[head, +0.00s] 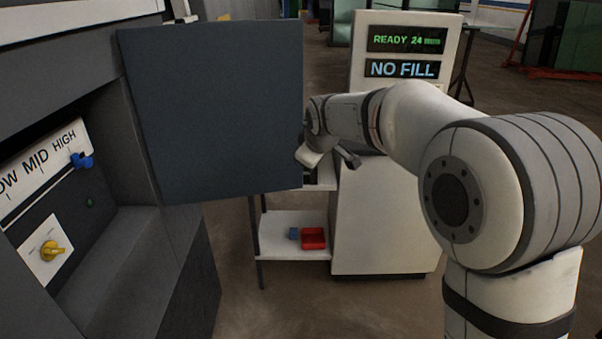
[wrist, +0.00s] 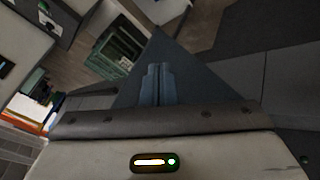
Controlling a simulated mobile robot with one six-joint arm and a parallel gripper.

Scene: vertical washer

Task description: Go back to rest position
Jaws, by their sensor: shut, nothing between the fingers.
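My gripper is at the right edge of a dark blue-grey door panel (head: 210,110) in the head view, and its fingers are hard to make out there. In the wrist view my gripper (wrist: 157,68) shows its two fingers together, with nothing between them. The panel, seen behind the fingers in that view, stands out from the grey machine (head: 190,285) at the left. I cannot tell whether the gripper touches the panel. My arm reaches in from the right of the head view, bent at the elbow.
The machine carries a LOW-MID-HIGH scale with a blue slider (head: 82,160) and a yellow knob (head: 52,251). A white cabinet (head: 380,225) reading "READY" and "NO FILL" stands behind my arm. A shelf (head: 285,249) beside it holds a red box (head: 313,238) and a blue block (head: 294,233).

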